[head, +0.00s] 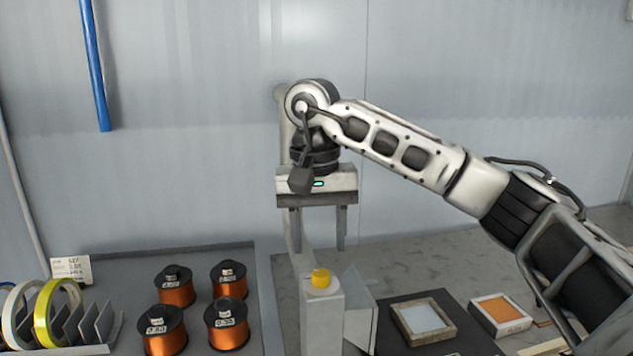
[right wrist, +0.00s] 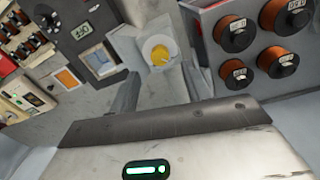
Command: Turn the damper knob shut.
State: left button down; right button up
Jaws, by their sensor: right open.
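The yellow damper knob (head: 320,278) sits on top of a pale grey post (head: 322,315) in the lower middle of the head view. In the right wrist view the knob (right wrist: 160,55) shows as a yellow disc on a white round base, beyond the fingertips and between their lines. My right gripper (head: 319,240) is open and empty, pointing down above the knob, with a gap between fingertips and knob. Its two fingers also show in the right wrist view (right wrist: 162,88). My left gripper is out of view.
Several copper wire spools (head: 174,292) stand on a grey tray left of the post. A rack with tape rolls (head: 60,312) is at far left. A slanted grey plate (head: 359,303) stands right of the post, then a framed tray (head: 423,321) on a black mat.

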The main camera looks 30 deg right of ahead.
aim_at(316, 273)
notch_tip(316, 273, up, 10)
jog(key=p, duration=0.2)
jog(key=shift+a+r+p, duration=0.2)
jog(key=shift+r+p, duration=0.05)
jog(key=shift+p, duration=0.05)
